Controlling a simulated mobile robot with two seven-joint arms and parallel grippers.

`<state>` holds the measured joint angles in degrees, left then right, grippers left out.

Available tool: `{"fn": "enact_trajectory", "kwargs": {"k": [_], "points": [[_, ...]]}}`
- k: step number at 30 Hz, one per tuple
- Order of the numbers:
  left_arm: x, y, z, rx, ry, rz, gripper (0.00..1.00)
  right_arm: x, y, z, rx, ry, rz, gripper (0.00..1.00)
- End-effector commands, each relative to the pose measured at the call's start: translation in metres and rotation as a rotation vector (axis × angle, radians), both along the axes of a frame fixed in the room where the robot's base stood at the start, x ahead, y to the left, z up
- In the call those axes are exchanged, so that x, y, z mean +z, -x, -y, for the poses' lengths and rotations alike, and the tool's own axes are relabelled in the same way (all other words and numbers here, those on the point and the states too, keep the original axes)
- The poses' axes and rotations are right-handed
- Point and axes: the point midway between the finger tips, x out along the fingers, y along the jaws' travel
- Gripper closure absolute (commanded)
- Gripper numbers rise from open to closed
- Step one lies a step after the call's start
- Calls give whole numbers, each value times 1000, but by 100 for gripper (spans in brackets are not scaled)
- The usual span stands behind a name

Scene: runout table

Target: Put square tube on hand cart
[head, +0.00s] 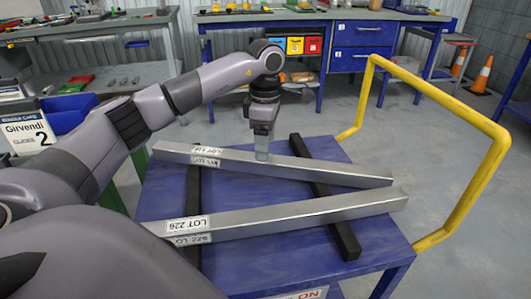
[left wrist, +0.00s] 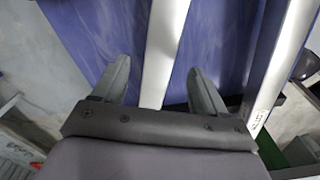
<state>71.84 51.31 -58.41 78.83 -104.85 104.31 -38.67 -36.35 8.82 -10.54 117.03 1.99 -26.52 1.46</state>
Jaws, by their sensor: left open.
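Two long grey square tubes lie on the blue cart top (head: 300,240), which has a yellow handle (head: 436,92) at its right. The far tube (head: 320,170) and the near tube (head: 300,211) come close together at their right ends. The near tube carries a LOT 226 label. My left gripper (head: 262,154) points down at the far tube, left of its middle. In the left wrist view the open fingers (left wrist: 160,85) lie on either side of a tube (left wrist: 163,40), with gaps on both sides. Whether they touch it is unclear. My right gripper is not in view.
Two dark cross bars (head: 341,226) lie under the tubes on the cart. A blue workbench (head: 350,15) with coloured bins (head: 295,46) and a grey bench (head: 90,27) stand behind. Orange cones (head: 482,75) stand at the far right. Floor right of the cart is clear.

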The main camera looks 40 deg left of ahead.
Motion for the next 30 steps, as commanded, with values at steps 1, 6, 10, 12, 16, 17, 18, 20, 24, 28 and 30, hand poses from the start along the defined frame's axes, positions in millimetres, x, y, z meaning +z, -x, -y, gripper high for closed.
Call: {"fn": "enact_trajectory", "kwargs": {"k": [1,6,10,12,16,17,18,20,24,28,30], "points": [[15,-1,0,0,0,4,27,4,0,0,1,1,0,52],[46,-1,0,1,1,3,27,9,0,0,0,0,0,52],[60,-1,0,1,1,2,27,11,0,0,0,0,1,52],[64,0,0,0,0,0,27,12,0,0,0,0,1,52],[66,0,0,0,0,-1,27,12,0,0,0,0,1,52],[66,0,0,0,0,-1,27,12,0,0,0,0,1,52],[66,0,0,0,0,-1,27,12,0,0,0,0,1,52],[66,0,0,0,0,-1,27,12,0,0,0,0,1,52],[66,0,0,0,0,-1,27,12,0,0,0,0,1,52],[66,0,0,0,0,-1,27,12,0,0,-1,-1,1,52],[66,0,0,0,0,-1,27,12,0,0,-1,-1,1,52]]}}
